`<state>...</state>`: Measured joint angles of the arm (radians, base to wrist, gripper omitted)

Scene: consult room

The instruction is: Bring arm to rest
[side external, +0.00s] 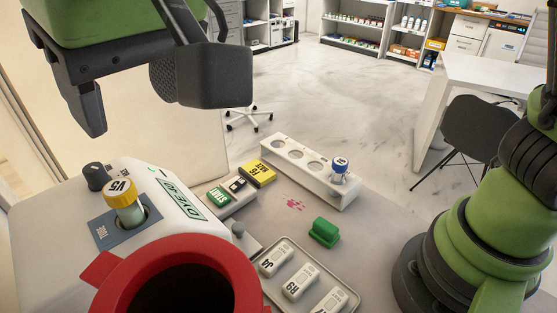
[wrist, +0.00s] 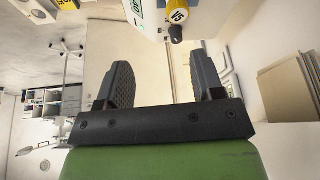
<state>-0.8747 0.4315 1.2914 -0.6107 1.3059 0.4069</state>
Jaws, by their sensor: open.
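My gripper (side external: 146,108) hangs at the upper left of the side external view, above the white DYE-40 machine (side external: 188,206). Its two dark fingers are spread with nothing between them. The wrist view also shows the gripper (wrist: 160,72) with empty, parted fingers. A yellow-capped tube marked V5 (side external: 124,204) stands in the machine's socket, below and apart from the fingers. The yellow cap (wrist: 178,18) shows at the top of the wrist view, beyond the fingers.
A white rack (side external: 290,158) holds a blue-capped vial (side external: 339,170). A red-rimmed container (side external: 232,258) is in front. Pink marks stain the tabletop.

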